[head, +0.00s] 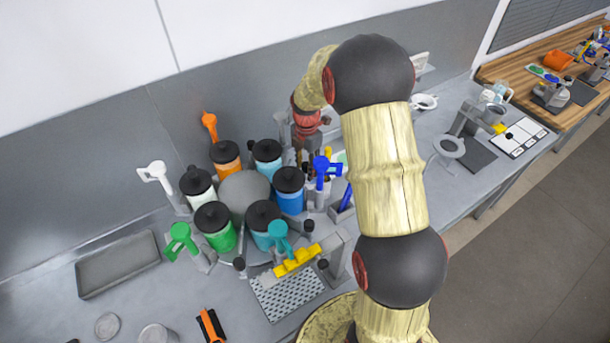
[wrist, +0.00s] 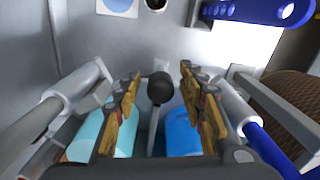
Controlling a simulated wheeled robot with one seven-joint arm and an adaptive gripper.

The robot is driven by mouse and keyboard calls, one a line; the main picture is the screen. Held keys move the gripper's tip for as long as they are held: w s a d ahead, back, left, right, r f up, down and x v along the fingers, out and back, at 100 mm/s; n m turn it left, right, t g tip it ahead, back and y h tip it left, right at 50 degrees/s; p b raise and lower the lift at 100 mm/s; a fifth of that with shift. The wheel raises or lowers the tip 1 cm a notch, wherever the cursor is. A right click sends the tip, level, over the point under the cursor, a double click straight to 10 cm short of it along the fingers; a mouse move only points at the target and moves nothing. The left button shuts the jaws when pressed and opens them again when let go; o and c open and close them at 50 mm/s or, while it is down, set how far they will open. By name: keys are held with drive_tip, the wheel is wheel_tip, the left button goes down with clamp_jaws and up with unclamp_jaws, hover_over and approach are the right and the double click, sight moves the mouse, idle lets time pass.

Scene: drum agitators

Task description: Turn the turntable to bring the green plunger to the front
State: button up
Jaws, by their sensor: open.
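The grey turntable (head: 243,190) carries a ring of dark-capped drums: orange, white, green, teal, blue and light blue. The green drum (head: 220,237) is at its front left. A green-handled piece (head: 180,240), which looks like the green plunger, stands just outside that drum. My gripper (head: 301,160) is behind and right of the turntable, partly hidden by my arm. In the wrist view the fingers (wrist: 160,80) are open on either side of a dark knob (wrist: 159,90) on a thin post. A light blue drum (wrist: 120,138) and a blue drum (wrist: 183,135) flank the post. Contact cannot be seen.
White (head: 157,174), orange (head: 209,125), blue (head: 322,172) and teal (head: 279,235) handles stand around the ring. A yellow piece (head: 298,260) and a perforated tray (head: 288,294) are at the front. An empty grey tray (head: 118,264) lies left. A stand (head: 450,147) is far right.

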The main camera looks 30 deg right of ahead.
sight(306, 175)
drive_tip(key=shift+f, duration=2.25)
clamp_jaws()
